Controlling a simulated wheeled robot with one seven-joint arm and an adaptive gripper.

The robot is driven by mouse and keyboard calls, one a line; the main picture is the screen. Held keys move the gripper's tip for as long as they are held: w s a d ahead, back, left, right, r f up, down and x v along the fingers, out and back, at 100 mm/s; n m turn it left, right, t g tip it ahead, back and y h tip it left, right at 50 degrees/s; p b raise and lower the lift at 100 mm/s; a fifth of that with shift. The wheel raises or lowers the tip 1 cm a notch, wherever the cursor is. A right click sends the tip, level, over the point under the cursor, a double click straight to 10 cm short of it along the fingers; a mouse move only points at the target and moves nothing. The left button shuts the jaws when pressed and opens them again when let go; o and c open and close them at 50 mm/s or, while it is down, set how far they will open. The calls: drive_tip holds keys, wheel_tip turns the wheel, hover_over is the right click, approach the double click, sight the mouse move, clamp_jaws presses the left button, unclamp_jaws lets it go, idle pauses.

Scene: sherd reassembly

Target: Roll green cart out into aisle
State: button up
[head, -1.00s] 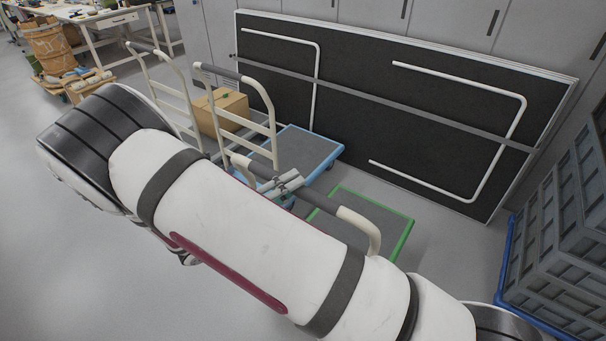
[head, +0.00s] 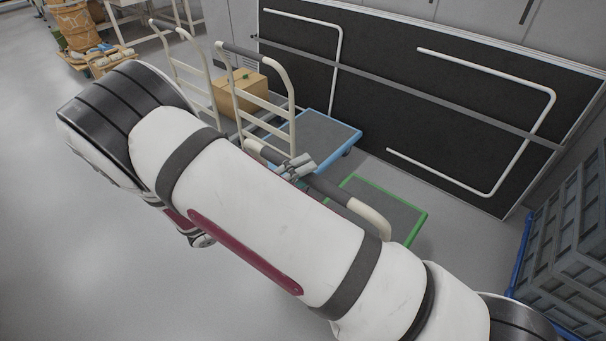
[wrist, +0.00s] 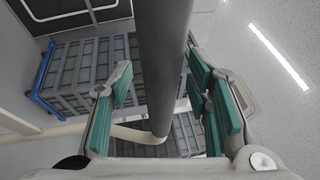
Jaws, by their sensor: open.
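The green cart (head: 385,203) is a flat trolley with a grey deck and green rim. It stands on the floor right of the blue cart, partly hidden by my arm. Its push handle (head: 333,189) has a dark grip and cream curved ends. My gripper (head: 297,166) is at the dark grip, seen past my arm. In the wrist view, my gripper (wrist: 160,78) is open, its teal-padded fingers on either side of the handle bar (wrist: 161,60). Contact with the pads is not clear.
A blue cart (head: 325,135) and another cart with a cardboard box (head: 240,95) stand to the left. A black panel (head: 400,100) leans against cabinets behind. Stacked grey crates (head: 570,245) on a blue base stand at right. The floor at left is open.

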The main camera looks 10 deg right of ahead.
drive_tip(key=v, duration=1.2)
drive_tip(key=s+d+r+m+g+y+p, duration=0.1)
drive_tip(key=s+d+r+m+g+y, duration=0.35)
drive_tip(key=d+r+m, duration=0.35)
drive_tip(key=s+d+r+m+g+y+p, duration=0.2)
drive_tip(key=s+d+r+m+g+y, duration=0.1)
drive_tip(key=d+r+m+y, duration=0.5)
drive_tip(key=s+d+r+m+t+y+p, duration=0.1)
drive_tip(key=s+r+m+t+y, duration=0.2)
drive_tip(key=m, duration=0.8)
drive_tip(key=s+d+r+m+t+y+p, duration=0.1)
drive_tip(key=s+r+m+t+y, duration=0.3)
drive_tip(key=s+r+m, duration=0.4)
drive_tip(key=s+m, duration=0.2)
drive_tip(key=s, duration=0.2)
drive_tip(key=shift+d+m+p, duration=0.2)
drive_tip(key=shift+m+p, duration=0.15)
drive_tip(key=shift+m, duration=0.05)
drive_tip(key=shift+s+r, duration=0.1)
drive_tip(key=shift+r, duration=0.05)
